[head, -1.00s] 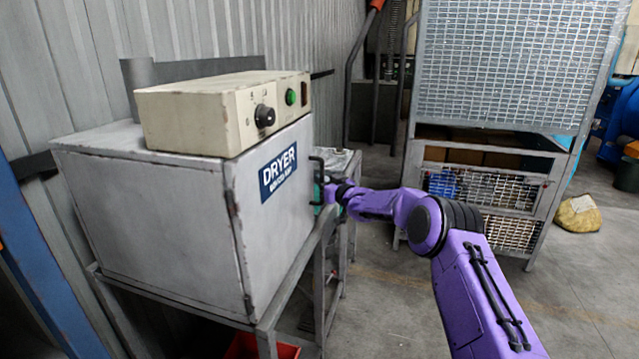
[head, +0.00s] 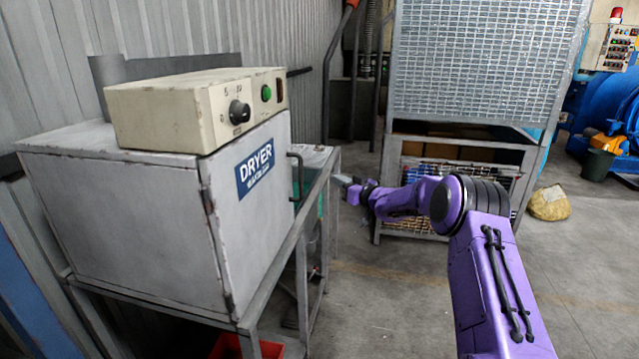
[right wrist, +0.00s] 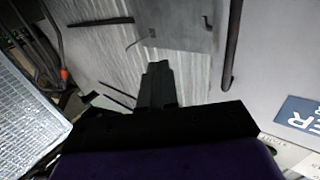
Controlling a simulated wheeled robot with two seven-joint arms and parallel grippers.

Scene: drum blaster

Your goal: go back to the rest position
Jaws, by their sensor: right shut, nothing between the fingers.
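My right gripper (head: 346,183) is at the end of the purple arm in the head view, just right of the dryer's door handle (head: 296,176) and apart from it. It is shut and empty. In the right wrist view its fingers (right wrist: 158,84) are together, with the dark handle bar (right wrist: 232,45) to their right. The grey dryer (head: 130,215) stands at the left with its door closed, and its label (head: 255,168) also shows in the right wrist view (right wrist: 300,115). My left gripper is in neither view.
A cream control box (head: 190,112) sits on the dryer, which stands on a metal frame table (head: 285,262). A wire-mesh cage (head: 485,65) stands behind my right arm. A red bin (head: 265,348) is under the table. The floor (head: 385,300) between table and arm is clear.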

